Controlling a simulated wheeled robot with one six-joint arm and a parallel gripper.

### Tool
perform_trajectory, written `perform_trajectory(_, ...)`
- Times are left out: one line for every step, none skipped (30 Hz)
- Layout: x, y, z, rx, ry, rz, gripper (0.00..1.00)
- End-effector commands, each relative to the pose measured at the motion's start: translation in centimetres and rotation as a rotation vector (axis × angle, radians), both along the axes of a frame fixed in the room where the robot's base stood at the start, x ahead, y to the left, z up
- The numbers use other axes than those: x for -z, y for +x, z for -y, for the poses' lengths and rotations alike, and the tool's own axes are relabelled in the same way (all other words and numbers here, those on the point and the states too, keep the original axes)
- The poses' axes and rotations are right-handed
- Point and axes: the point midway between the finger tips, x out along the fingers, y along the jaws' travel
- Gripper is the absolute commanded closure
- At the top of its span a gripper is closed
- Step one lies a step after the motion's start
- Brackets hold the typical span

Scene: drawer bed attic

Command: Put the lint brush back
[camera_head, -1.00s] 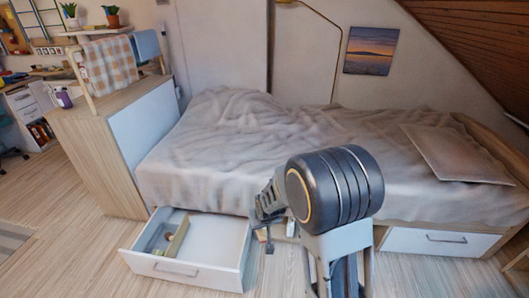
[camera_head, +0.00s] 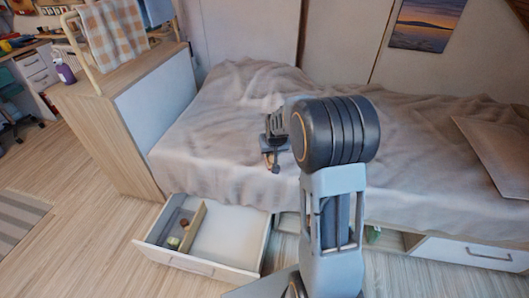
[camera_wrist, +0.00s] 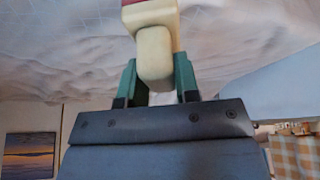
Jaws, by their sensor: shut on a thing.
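My gripper (camera_head: 273,158) is in front of the bed in the head view, above and right of the open drawer. In the wrist view my gripper (camera_wrist: 157,85) has its green fingers on either side of a cream handle (camera_wrist: 154,52) with a red part at the top edge. This is likely the lint brush; its far end is out of frame. The open drawer (camera_head: 199,261) under the bed has a wooden divider (camera_head: 194,226). Small dark and green items lie left of the divider, and the right section looks bare.
The bed (camera_head: 225,150) with a rumpled grey cover stands behind the drawer. A wooden cabinet (camera_head: 110,140) stands at left with a purple bottle (camera_head: 65,72) on it. A second drawer (camera_head: 470,252) at right is shut.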

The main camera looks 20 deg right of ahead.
Motion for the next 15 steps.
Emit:
perform_trajectory(-0.9,0.5,1.0,0.015,0.0,0.002,0.93)
perform_trajectory(-1.2,0.8,1.4,0.02,0.001,0.001,0.93)
perform_trajectory(-1.5,1.2,1.9,0.027,0.001,0.001,0.93)
perform_trajectory(-1.7,1.5,2.1,0.029,0.001,0.0,0.93)
perform_trajectory(-1.7,2.0,2.3,0.03,0.001,0.0,0.93)
perform_trajectory(-1.5,2.6,2.5,0.032,0.002,-0.001,0.93)
perform_trajectory(-1.4,3.2,2.7,0.032,0.002,-0.002,0.93)
perform_trajectory(-1.1,3.8,2.8,0.033,0.002,-0.003,0.93)
perform_trajectory(-0.7,4.8,2.9,0.033,0.002,-0.003,0.93)
perform_trajectory(-0.3,5.5,3.0,0.033,0.002,-0.003,0.93)
perform_trajectory(0.1,6.3,3.1,0.033,0.002,-0.003,0.93)
perform_trajectory(0.6,7.3,3.3,0.033,0.002,-0.003,0.93)
perform_trajectory(0.9,8.1,3.4,0.033,0.002,-0.003,0.93)
perform_trajectory(1.2,8.9,3.5,0.033,0.002,-0.002,0.93)
perform_trajectory(1.7,9.9,3.7,0.033,0.002,-0.002,0.93)
